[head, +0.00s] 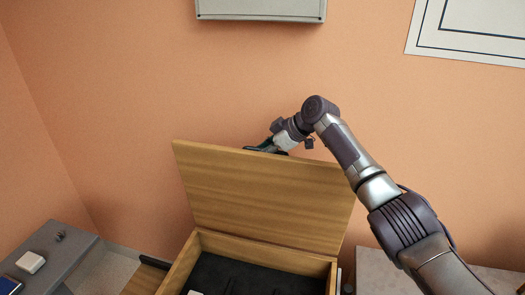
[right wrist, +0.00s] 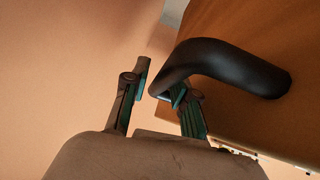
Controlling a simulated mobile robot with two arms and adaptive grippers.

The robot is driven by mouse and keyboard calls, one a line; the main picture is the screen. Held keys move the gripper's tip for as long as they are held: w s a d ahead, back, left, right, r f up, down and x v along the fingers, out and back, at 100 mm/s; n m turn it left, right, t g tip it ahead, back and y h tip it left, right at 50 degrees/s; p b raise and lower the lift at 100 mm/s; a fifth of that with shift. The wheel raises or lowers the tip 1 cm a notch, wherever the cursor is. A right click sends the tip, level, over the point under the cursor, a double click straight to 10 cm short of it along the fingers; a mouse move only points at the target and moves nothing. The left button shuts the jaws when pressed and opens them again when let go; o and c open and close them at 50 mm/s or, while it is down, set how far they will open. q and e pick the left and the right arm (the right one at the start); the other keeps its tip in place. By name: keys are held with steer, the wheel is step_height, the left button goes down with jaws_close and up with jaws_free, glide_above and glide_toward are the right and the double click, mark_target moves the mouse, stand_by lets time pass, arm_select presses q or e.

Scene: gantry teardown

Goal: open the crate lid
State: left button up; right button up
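The wooden crate (head: 268,249) stands at the bottom of the head view, with its dark inside showing. Its lid (head: 265,192) is raised, tilted up at the back of the crate. My right gripper (head: 268,146) is at the lid's top edge, partly hidden behind it. In the right wrist view the black curved handle (right wrist: 225,62) sits on the lid's brown face (right wrist: 245,28). My right gripper's fingers (right wrist: 160,92) are apart at the handle's bend, one on each side, with a small gap beside the left finger. My left gripper is not in view.
A grey surface (head: 62,255) with a white block (head: 31,262) is at the lower left. A pale surface (head: 375,268) is right of the crate. An orange wall (head: 130,90) stands behind, with a grey box (head: 260,8) high on it.

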steer(key=shift+o, duration=0.5)
steer(key=shift+d+r, duration=0.15)
steer(key=v, duration=1.1)
steer(key=shift+d+r, duration=0.15)
steer(key=shift+r, duration=0.05)
steer(key=shift+s+f, duration=0.1)
steer(key=shift+s, duration=0.1)
